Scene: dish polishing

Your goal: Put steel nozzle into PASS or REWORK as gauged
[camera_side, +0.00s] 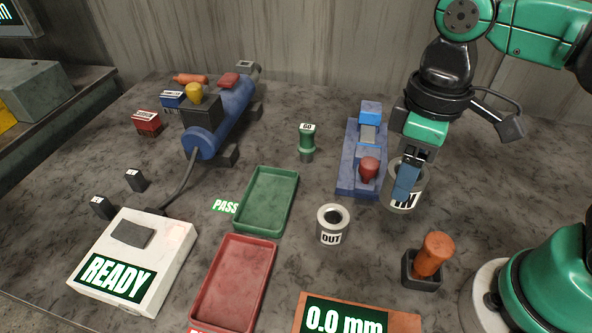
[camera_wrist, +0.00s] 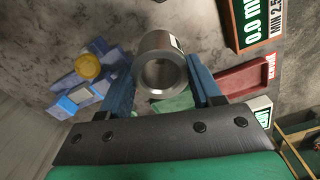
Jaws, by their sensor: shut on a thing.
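My gripper (camera_side: 407,178) is shut on a hollow steel cylinder (camera_side: 421,184), which I take for the steel nozzle. One blue finger covers part of its label. In the wrist view my gripper (camera_wrist: 163,75) has a finger on each side of the cylinder (camera_wrist: 147,50), its open end facing the camera. I cannot tell how far it is above the bench. The green PASS tray (camera_side: 267,203) is empty, left of my gripper. The red tray (camera_side: 233,285) is empty and nearer the camera; its label is cut off.
A blue fixture (camera_side: 352,172), a green GO gauge (camera_side: 307,143) and an orange-handled tool (camera_side: 433,256) stand nearby. A display (camera_side: 345,315) reads 0.0 mm; a white box (camera_side: 160,237) reads READY.

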